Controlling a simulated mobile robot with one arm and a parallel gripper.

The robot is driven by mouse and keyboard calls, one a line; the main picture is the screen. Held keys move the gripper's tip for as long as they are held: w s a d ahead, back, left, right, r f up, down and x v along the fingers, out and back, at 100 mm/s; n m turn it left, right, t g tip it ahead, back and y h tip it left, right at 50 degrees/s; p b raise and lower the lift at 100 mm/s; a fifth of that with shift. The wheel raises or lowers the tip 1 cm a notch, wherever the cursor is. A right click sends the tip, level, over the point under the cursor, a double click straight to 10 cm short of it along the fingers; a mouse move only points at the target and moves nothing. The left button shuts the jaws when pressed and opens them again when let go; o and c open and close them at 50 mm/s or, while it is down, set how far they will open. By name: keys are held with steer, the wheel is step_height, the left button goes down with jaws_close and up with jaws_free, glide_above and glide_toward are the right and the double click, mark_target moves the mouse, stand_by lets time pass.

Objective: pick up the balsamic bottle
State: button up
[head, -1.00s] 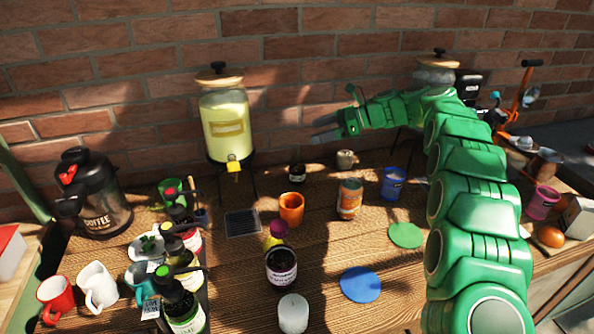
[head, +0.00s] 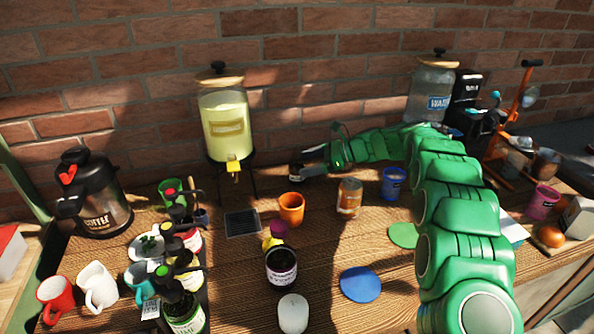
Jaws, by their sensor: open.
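The dispenser (head: 226,125) is close on the left. Several pump bottles crowd the left. A blue disc (head: 361,284) and green disc (head: 403,235) lie flat.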

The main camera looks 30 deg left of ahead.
mark_target(296, 157)
steer(key=shift+x, duration=2.3)
steer(key=shift+r, duration=0.15)
steer(key=c, duration=1.3)
steer(key=shift+o, duration=0.2)
steer(key=shift+r, duration=0.2)
steer(key=shift+r, duration=1.25)
steer(key=shift+s+r, duration=0.15)
steer(key=shift+r, duration=0.1)
steer(key=s+d+r, duration=0.8)
steer(key=s+r, duration=0.1)
steer(key=s, duration=0.1)
steer(key=shift+s+d+r, duration=0.15)
steer(key=shift+d+r, duration=0.1)
steer(key=shift+d, duration=0.15)
